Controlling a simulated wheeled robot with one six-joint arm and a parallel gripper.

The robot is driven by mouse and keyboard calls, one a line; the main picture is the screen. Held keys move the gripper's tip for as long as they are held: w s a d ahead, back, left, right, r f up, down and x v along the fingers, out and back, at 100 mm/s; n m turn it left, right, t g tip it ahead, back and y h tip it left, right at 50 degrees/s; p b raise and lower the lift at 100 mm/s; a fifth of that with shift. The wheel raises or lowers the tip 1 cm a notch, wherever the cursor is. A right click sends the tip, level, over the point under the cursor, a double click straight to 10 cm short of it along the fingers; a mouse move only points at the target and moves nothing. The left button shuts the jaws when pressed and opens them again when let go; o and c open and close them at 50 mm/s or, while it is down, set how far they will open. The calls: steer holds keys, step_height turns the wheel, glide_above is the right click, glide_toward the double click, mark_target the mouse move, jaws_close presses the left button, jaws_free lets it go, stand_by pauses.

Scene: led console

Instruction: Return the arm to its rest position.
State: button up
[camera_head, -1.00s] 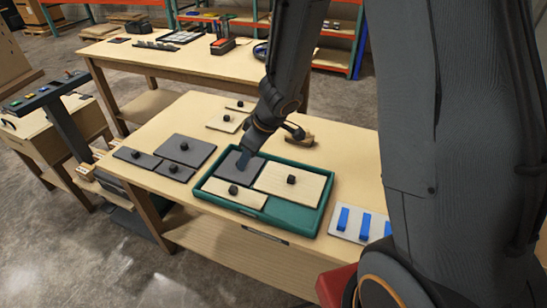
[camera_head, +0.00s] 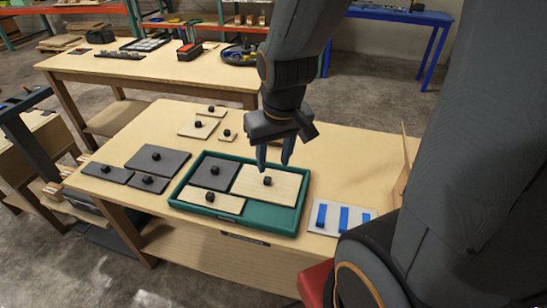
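My arm comes down from the top right of the head view, and my gripper (camera_head: 274,157) points downward above the back edge of a green tray (camera_head: 274,219). Its two blue-grey fingertips are apart with nothing between them. In the tray lie a dark plate (camera_head: 208,180), a larger light wood plate (camera_head: 284,186) and a smaller light wood plate (camera_head: 225,204), each with a black knob. My gripper appears to be above the plates; the exact height is hard to tell.
Dark plates (camera_head: 160,156) lie left of the tray, and small wood plates (camera_head: 197,129) lie behind it. A grey panel with blue bars (camera_head: 333,218) lies at right. A second workbench (camera_head: 150,68) stands behind. The front bench's back right is mostly clear.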

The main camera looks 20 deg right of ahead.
step_height(320, 180, down, 9)
steer(key=g+b, duration=0.1)
steer(key=b, duration=0.7)
steer(key=shift+w, duration=0.15)
stand_by(0.5)
